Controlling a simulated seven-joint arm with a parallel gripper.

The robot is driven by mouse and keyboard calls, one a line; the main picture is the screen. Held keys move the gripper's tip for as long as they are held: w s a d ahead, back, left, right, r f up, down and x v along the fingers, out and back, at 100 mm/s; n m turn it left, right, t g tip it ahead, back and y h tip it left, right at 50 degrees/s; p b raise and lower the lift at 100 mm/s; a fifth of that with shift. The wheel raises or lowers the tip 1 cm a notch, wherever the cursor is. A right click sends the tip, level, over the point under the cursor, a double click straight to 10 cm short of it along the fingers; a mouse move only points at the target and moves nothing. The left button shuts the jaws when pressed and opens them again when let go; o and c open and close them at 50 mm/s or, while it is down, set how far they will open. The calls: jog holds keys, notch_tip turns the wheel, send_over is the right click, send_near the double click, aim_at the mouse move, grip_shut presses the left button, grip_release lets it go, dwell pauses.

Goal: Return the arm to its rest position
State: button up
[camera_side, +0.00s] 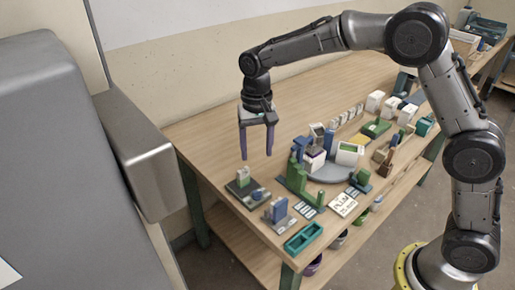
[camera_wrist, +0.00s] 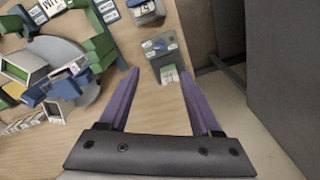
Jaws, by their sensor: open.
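My gripper (camera_side: 257,152) points down above the left end of the wooden table (camera_side: 205,133). Its two purple fingers are apart with nothing between them. In the side view the fingertips are above and behind a dark grey base with green and blue blocks (camera_side: 245,187). In the wrist view my gripper (camera_wrist: 157,88) shows both fingers spread, with the dark grey base (camera_wrist: 163,52) beyond the tips. My arm is bent, reaching from the right side over the table.
A round grey stand (camera_side: 330,172) carries white and blue blocks. A green fixture (camera_side: 297,182), a teal tray (camera_side: 303,238) and a white sign (camera_side: 342,204) are near the front edge. A large grey cabinet (camera_side: 60,170) stands left. The table's back left is clear.

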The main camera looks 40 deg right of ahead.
jog(key=s+d+r+t, duration=0.2)
jog(key=s+d+r, duration=0.1)
jog(key=r, duration=0.6)
jog(key=s+d+r+t, duration=0.2)
jog(key=s+d+r, duration=0.2)
jog(key=s+r, duration=0.55)
jog(key=s+d+f+n, duration=0.1)
jog(key=s+f, duration=0.3)
jog(key=s, duration=0.4)
jog(key=s+d+f+n+t, duration=0.1)
jog(key=s+f+n, duration=0.3)
jog(key=s, duration=0.5)
jog(key=shift+s+d+f+t, duration=0.3)
jog(key=shift+d+f, duration=0.15)
jog(key=shift+f, duration=0.1)
